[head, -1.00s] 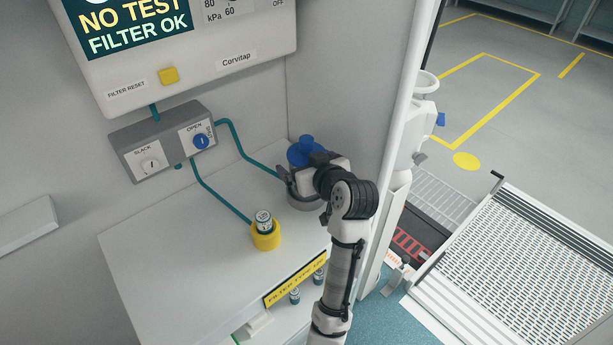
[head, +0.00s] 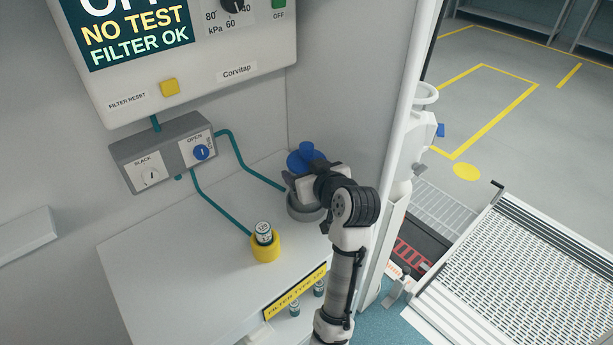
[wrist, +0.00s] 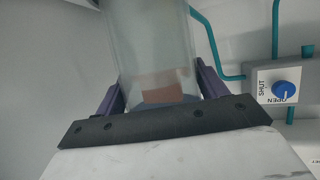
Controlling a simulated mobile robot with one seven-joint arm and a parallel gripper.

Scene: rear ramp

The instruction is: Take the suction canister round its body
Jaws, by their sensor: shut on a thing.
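The suction canister has a blue lid (head: 305,157) and stands in a grey round holder (head: 303,207) at the back right of the white counter in the head view. My gripper (head: 297,183) is at its body and hides much of it. In the wrist view the clear canister body (wrist: 152,45) stands between the two dark fingers of my gripper (wrist: 157,92), which are shut on it.
A small filter (head: 264,230) stands in a yellow cup (head: 266,250) on the counter, left of my arm. Teal tubes run from the grey valve box (head: 163,151) on the wall. A white upright post (head: 403,130) and wall stand close on the right. The counter's left part is clear.

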